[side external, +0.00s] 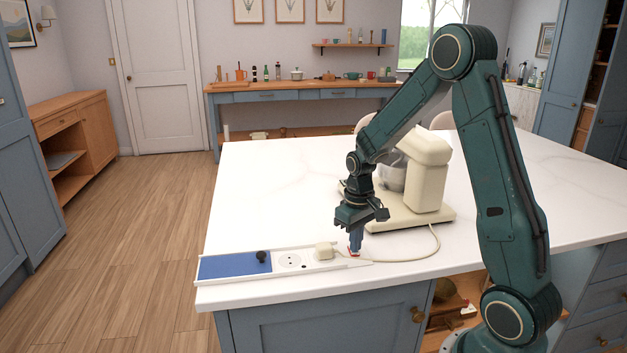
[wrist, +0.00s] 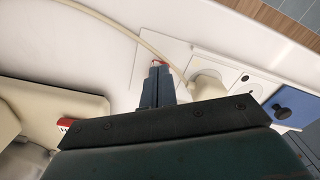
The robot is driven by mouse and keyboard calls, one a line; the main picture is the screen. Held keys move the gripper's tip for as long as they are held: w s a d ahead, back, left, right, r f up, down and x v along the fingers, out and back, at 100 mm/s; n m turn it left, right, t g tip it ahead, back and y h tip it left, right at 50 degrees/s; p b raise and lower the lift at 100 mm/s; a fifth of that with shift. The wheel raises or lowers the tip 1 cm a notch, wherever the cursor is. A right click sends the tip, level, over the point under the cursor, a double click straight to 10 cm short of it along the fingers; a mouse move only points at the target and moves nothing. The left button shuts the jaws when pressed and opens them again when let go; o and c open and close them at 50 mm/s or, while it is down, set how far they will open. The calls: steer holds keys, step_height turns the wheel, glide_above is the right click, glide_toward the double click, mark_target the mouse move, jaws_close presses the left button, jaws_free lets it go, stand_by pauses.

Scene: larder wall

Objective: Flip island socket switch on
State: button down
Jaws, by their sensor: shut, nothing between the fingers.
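The island socket strip (side external: 290,260) lies on the white counter near its front edge, with a blue section at the left, a socket and a cream plug (side external: 323,250). A small red switch (side external: 354,252) sits right of the plug. My gripper (side external: 355,250) is shut and empty, pointing down with its fingertips at the switch. In the wrist view the shut fingers (wrist: 157,75) end at the red switch (wrist: 158,63), partly covering it. I cannot tell whether they touch, or which way the switch is tilted.
A cream stand mixer (side external: 428,175) stands on the island behind my gripper. Its cable (side external: 425,254) curves along the counter to the plug. A black knob (side external: 262,256) stands on the blue section. The counter's left part is clear.

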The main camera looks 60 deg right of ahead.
steer(key=shift+r, duration=3.25)
steer(key=shift+r, duration=0.1)
steer(key=s+a+r+n+t, duration=0.1)
steer(key=s+a+r+t, duration=0.2)
steer(key=s+a+r, duration=0.5)
steer(key=s+a+r+n+t, duration=0.2)
steer(key=s+a+r, duration=0.2)
steer(key=s+a, duration=0.4)
steer(key=shift+s+a+r+t, duration=0.2)
steer(key=shift+a+r+t, duration=0.1)
steer(key=shift+r, duration=0.1)
